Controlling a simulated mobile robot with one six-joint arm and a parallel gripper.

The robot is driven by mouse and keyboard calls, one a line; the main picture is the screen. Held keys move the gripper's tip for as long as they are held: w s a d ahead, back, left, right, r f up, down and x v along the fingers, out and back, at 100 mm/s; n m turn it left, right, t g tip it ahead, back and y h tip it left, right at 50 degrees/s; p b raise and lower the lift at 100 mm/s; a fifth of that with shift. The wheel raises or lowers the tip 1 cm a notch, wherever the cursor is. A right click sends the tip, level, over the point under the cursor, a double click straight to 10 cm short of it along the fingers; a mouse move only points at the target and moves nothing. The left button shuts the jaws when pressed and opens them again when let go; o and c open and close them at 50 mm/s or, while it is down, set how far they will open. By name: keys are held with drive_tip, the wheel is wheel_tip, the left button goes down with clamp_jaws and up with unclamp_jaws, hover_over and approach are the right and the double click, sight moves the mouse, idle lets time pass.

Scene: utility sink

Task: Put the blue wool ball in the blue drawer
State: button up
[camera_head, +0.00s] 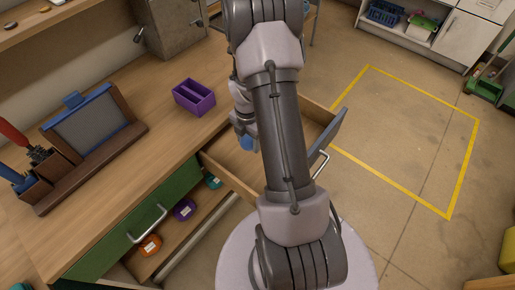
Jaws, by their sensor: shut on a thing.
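My gripper (244,132) is mostly hidden behind my own arm and points down over the open drawer. It is shut on a small blue thing, the blue wool ball (246,143), of which only a part shows. The blue drawer (329,138) is pulled out from the workbench, with a grey-blue front and a silver handle. Its wooden inside shows on both sides of my arm, and the middle is hidden. I cannot tell how high the ball is above the drawer's floor.
A green drawer (140,222) with a silver handle is beside the open one. Purple, orange and teal things lie on a shelf below. A purple two-part box (194,97) and a wooden stand (92,140) are on the bench. The yellow-marked floor (410,130) is clear.

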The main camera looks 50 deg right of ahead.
sight(249, 155)
wheel_tip(249, 155, down, 5)
drive_tip(key=shift+f+b, duration=0.15)
drive_tip(key=shift+b, duration=0.7)
drive_tip(key=shift+f, duration=0.2)
drive_tip(key=o, duration=1.4)
drive_tip(key=shift+c, duration=0.2)
drive_tip(key=shift+r, duration=0.1)
